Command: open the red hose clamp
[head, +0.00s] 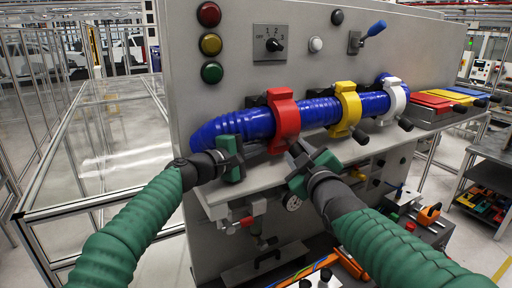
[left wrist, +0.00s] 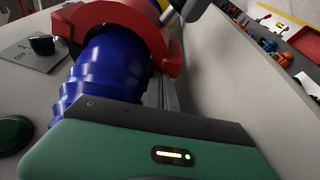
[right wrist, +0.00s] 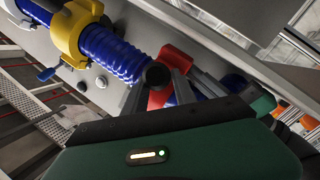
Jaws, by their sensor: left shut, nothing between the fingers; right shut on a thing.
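The red hose clamp (head: 284,118) sits around the ribbed blue hose (head: 250,124) and looks closed. It arcs over the hose at the top of the left wrist view (left wrist: 158,35) and is partly hidden in the right wrist view (right wrist: 172,65). My right gripper (head: 298,150) is at the clamp's lower right side, shut on its black-ended handle (right wrist: 157,75), which the gripper mostly hides in the head view. My left gripper (head: 241,152) is shut and empty, in front of the hose just left of the clamp.
A yellow clamp (head: 347,106) and a white clamp (head: 394,98) sit farther right on the hose. The grey panel (head: 225,55) behind has several buttons and a switch. A ledge (head: 225,197) runs below the hose. Coloured trays (head: 432,101) lie at right.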

